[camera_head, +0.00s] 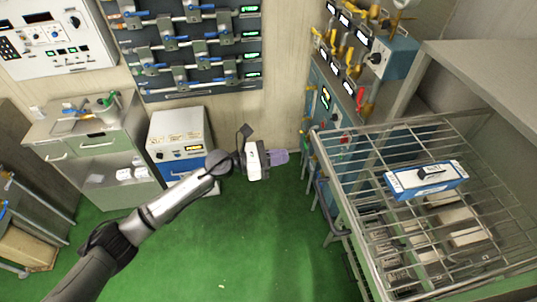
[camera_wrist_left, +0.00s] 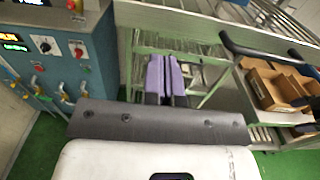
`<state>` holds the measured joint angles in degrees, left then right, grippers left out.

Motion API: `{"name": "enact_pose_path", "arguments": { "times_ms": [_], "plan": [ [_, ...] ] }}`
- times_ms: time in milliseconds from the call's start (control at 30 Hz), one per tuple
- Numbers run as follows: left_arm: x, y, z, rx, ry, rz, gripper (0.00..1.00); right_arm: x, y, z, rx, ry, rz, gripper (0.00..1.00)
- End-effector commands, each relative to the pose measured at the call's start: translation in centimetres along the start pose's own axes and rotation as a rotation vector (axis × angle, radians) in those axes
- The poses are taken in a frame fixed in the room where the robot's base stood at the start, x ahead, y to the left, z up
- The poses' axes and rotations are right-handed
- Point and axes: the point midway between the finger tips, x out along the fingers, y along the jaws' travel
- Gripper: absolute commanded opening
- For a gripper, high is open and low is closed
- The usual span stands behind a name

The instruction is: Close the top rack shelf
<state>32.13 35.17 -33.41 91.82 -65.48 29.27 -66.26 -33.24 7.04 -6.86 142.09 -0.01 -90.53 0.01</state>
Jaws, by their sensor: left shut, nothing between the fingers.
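The top rack shelf (camera_head: 352,190) is a metal wire shelf on the right of the head view. It appears to stick out from the rack toward the left, its front edge facing my gripper. A blue and white box (camera_head: 408,187) lies on it. My left gripper (camera_head: 280,157) has purple fingers, which are together and empty. In the head view it is in the air left of the shelf's front edge, apart from it. In the left wrist view the fingers (camera_wrist_left: 167,78) point toward the rack frame. My right gripper is not in view.
A blue panel with switches and levers (camera_wrist_left: 62,50) stands at the left of the wrist view. Cardboard boxes (camera_wrist_left: 280,88) sit on a lower level beside black handles (camera_wrist_left: 258,50). A blue and white cabinet (camera_head: 178,125) is behind my arm. The green floor (camera_head: 240,245) is clear.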

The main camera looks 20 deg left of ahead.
Motion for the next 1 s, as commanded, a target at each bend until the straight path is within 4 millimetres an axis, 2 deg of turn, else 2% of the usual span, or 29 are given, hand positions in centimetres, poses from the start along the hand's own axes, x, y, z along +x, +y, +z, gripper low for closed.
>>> {"name": "enact_pose_path", "arguments": {
  "times_ms": [33, 200, 433, 633, 1000],
  "plan": [
    [1.1, 0.0, 0.3, -0.001, -0.002, 0.0, 0.0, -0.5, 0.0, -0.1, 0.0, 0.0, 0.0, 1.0],
    [4.1, 0.0, 0.2, -0.002, -0.002, 0.0, 0.0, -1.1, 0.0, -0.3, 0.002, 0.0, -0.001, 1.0],
    [6.8, 0.0, 0.1, -0.002, -0.001, 0.001, 0.0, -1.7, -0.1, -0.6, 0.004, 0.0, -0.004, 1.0],
    [7.9, 0.0, 0.0, -0.001, 0.0, 0.001, 0.0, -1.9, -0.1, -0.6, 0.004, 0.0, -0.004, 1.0],
    [8.1, 0.0, 0.0, -0.001, 0.0, 0.001, 0.0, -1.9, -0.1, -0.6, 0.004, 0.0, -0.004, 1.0]
  ]
}}
